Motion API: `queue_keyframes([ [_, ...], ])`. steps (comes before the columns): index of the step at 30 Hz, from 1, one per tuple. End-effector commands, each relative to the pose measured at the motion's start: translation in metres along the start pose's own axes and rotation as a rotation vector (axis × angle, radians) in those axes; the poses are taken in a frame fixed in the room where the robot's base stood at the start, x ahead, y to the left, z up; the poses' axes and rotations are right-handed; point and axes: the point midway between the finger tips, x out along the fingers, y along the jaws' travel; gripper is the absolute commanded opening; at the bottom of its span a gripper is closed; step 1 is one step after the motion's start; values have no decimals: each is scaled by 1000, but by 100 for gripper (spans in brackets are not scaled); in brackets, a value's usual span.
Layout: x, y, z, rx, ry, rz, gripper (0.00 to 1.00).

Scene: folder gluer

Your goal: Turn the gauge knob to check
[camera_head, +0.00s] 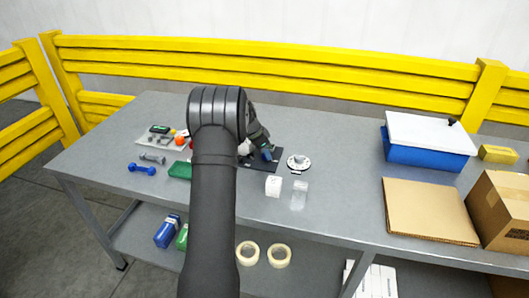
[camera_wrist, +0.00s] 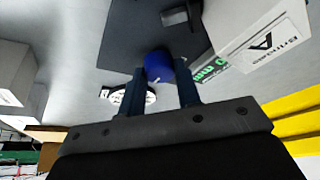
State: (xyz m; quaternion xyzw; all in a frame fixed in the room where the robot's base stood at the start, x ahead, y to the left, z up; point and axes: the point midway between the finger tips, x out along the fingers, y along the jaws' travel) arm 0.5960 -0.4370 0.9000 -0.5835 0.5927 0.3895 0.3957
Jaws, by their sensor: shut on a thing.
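The blue gauge knob (camera_wrist: 158,66) sits between the two fingertips of my gripper (camera_wrist: 159,72) in the wrist view, and the fingers are shut on it. It stands over a dark plate (camera_wrist: 130,35). A pale box with printed labels (camera_wrist: 265,42) is close on the right of the fingers. In the head view my arm covers much of this spot; the gripper (camera_head: 262,148) shows only in part, above the dark plate (camera_head: 268,161). The knob's pointer or marks cannot be made out.
A round white disc (camera_head: 298,162), a white block (camera_head: 273,186) and a clear block (camera_head: 299,195) stand close by on the grey table (camera_head: 330,150). Left are dumbbell-shaped pieces (camera_head: 142,169) and a green item (camera_head: 180,170). Right are a blue bin (camera_head: 427,155) and cardboard (camera_head: 430,210).

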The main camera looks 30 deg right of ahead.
Motion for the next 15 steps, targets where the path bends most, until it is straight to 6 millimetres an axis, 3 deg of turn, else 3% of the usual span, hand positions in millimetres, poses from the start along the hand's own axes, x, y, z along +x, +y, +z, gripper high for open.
queue_keyframes([
  [6, 0, 0, 0, 1, -1, 0, 8],
  [7, 0, 0, 0, 0, -1, 0, 34],
  [9, 0, 0, 0, 0, -1, 0, 48],
  [10, 0, 0, 0, 0, -1, 0, 52],
  [15, 0, 0, 0, 0, -1, 0, 52],
])
